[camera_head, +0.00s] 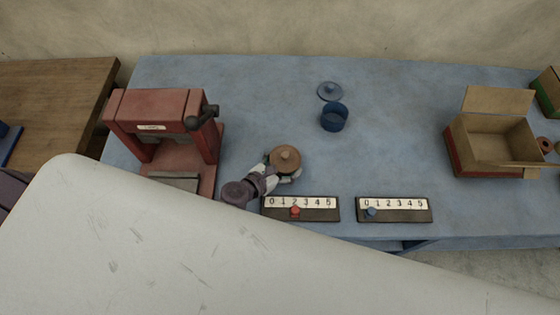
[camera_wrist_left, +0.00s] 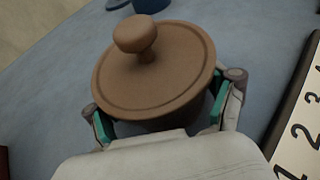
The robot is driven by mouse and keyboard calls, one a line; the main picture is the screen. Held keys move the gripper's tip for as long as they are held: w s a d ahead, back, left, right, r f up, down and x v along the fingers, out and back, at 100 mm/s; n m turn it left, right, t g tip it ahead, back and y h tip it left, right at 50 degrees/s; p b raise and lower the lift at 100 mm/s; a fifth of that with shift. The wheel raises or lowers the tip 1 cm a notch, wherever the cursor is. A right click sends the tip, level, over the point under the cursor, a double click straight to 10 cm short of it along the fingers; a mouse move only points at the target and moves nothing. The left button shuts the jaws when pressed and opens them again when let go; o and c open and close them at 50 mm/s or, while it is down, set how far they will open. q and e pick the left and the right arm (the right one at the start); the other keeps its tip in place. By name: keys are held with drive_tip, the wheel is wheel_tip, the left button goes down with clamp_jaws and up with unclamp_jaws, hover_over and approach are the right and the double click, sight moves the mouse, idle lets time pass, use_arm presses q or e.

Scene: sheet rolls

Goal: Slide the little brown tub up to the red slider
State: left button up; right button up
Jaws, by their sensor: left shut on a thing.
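The little brown tub (camera_head: 285,159) stands upright on the blue table, with its knobbed lid on. It also fills the middle of the left wrist view (camera_wrist_left: 155,70). My left gripper (camera_head: 280,170) is shut on the tub, one finger on each side, below the lid. The red slider (camera_head: 295,211) sits near the 2 on the left number board (camera_head: 320,216), just in front of the tub. The tub is behind the board and apart from it. My right gripper is not in view.
A red press (camera_head: 160,110) stands left of the tub. A blue cup (camera_head: 334,117) and blue lid (camera_head: 330,91) lie behind it. A second board with a blue slider (camera_head: 371,211) is to the right. An open cardboard box (camera_head: 490,140) stands farther right.

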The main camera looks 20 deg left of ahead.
use_arm(q)
drive_tip(key=shift+d, duration=2.45)
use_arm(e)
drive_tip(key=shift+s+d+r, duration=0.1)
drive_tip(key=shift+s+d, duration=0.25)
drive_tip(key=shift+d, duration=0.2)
use_arm(q)
drive_tip(key=o, duration=1)
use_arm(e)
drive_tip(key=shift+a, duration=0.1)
use_arm(q)
drive_tip(key=shift+s, duration=0.15)
drive_tip(key=shift+s+a, duration=0.2)
drive_tip(key=shift+s, duration=0.1)
wheel_tip(320, 180, up, 4)
drive_tip(key=r, duration=0.1)
hover_over(274, 197)
drive_tip(key=shift+d+f, duration=0.1)
drive_tip(key=shift+f, duration=0.15)
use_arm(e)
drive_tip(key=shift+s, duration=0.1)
